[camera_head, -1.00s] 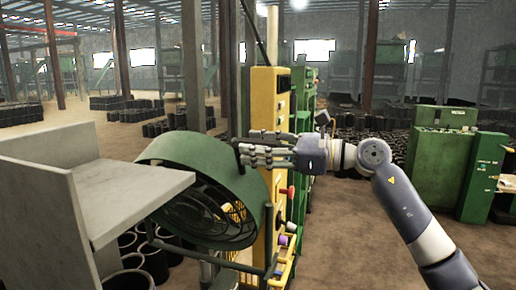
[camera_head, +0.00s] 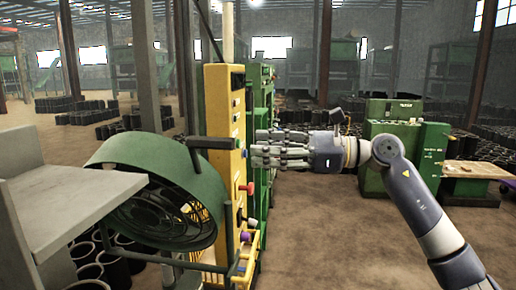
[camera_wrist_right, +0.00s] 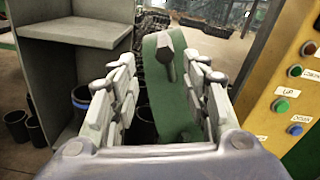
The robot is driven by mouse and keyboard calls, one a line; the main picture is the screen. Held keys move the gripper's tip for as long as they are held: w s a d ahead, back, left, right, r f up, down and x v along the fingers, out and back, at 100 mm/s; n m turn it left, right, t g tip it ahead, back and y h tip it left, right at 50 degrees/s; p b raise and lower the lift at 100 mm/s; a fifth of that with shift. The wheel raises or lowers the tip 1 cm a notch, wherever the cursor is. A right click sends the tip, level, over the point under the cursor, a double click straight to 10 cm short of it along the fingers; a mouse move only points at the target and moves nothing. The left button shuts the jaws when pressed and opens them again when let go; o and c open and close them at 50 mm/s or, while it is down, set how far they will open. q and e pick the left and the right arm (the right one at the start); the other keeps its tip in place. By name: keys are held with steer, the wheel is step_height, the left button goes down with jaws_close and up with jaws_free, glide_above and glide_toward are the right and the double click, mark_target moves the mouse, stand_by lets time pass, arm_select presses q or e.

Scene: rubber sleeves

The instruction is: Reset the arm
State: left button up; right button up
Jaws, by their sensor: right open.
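My right arm (camera_head: 405,185) comes in from the lower right, bent at the elbow, with its forearm roughly level and pointing left. My right gripper (camera_head: 256,149) is open and empty, in front of the yellow control panel and right of the green drum (camera_head: 150,165). In the right wrist view the two finger rows of the gripper (camera_wrist_right: 162,68) stand apart, with the green drum's rim (camera_wrist_right: 168,85) and its dark handle seen beyond the gap. My left gripper is not in view.
The yellow panel (camera_head: 224,120) with buttons and knobs stands close to the fingers. A grey shelf unit (camera_head: 55,205) is at the left. Black sleeves (camera_head: 90,272) lie beneath it. A green cabinet (camera_head: 395,135) stands at the back right. Open brown floor (camera_head: 325,235) lies in the middle.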

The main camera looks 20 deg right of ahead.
stand_by(0.3)
